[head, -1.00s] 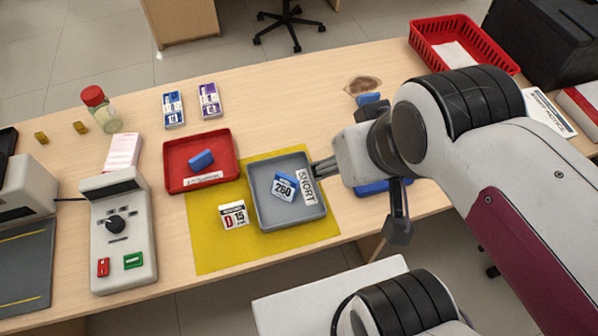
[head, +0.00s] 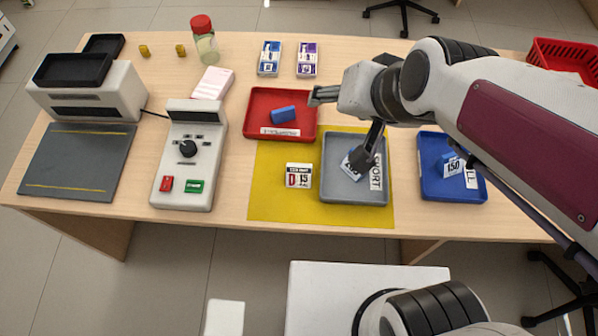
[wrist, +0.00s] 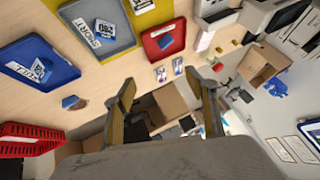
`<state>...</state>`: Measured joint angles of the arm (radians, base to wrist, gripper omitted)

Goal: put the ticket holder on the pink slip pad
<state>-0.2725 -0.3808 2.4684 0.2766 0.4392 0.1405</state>
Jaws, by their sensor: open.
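The pink slip pad (head: 212,83) lies flat, with a bare top, behind the grey control box. Several small blue ticket holders are in view, and I cannot tell which one the task means. One blue holder (head: 283,114) sits in the red tray (head: 262,101), no ticket visible on it. Another, with a "280" ticket in the wrist view (wrist: 103,27), sits in the grey tray. A third (head: 451,165), with a "150" ticket, is in the blue tray. My gripper (head: 338,128) is open and empty, above the red and grey trays. It also shows in the wrist view (wrist: 168,85).
The grey tray (head: 350,197) stands on a yellow mat (head: 270,205) beside a white date block (head: 299,175). The control box (head: 188,165) and a red-capped bottle (head: 204,45) flank the pad. Two card packs (head: 269,58) stand behind the red tray.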

